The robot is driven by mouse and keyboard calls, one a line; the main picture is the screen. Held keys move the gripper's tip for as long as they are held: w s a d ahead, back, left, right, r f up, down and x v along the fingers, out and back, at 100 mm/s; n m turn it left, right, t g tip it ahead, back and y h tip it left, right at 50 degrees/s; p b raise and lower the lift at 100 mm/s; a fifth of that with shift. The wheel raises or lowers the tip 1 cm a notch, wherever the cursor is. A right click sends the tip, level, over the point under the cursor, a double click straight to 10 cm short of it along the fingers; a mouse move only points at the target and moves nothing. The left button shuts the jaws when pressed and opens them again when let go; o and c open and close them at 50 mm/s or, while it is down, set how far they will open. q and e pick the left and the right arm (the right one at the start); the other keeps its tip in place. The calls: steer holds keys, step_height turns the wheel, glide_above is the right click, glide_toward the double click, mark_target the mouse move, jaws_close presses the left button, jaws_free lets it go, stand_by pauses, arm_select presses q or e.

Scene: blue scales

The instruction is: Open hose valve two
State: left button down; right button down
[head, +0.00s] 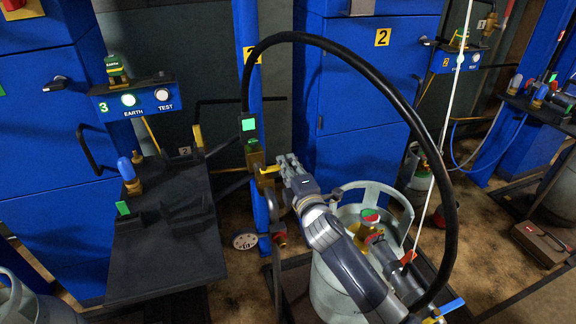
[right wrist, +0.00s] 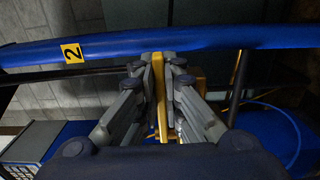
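The hose valve (head: 254,152) is a brass body with a yellow lever (head: 268,170), on the blue post marked 2 (head: 247,90) in the head view. A green tag (head: 248,124) sits just above it, where the black hose comes down. My right gripper (head: 280,170) is at the lever. In the right wrist view the yellow lever (right wrist: 158,90) stands between the two fingers (right wrist: 159,70), which appear closed against both its sides. The contact faces are partly hidden. My left gripper is not in view.
A black hose (head: 408,110) arches over my right arm to the lower right. A grey gas cylinder (head: 335,290) stands beneath the arm. A dark bench (head: 150,265) is left of the post, with a control box (head: 135,98) behind it. A blue-handled valve (head: 447,307) is at lower right.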

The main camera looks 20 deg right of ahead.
steer(key=shift+a, duration=0.1)
steer(key=shift+s+f+h, duration=0.1)
steer(key=shift+h, duration=0.2)
steer(key=shift+s+m+h+b, duration=0.15)
steer(key=shift+m+h+b, duration=0.15)
steer(key=shift+m+b, duration=0.2)
steer(key=shift+s+f+m+h+b, duration=0.1)
steer(key=shift+s+m+h+b, duration=0.1)
steer(key=shift+m+h+b, duration=0.3)
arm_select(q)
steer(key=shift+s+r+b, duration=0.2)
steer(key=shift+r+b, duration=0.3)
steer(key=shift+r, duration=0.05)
arm_select(e)
steer(key=shift+s+m+h, duration=0.4)
steer(key=shift+m+h, duration=0.1)
steer(key=shift+h, duration=0.7)
steer(key=c, duration=1.7)
jaws_free()
steer(key=shift+r, duration=0.2)
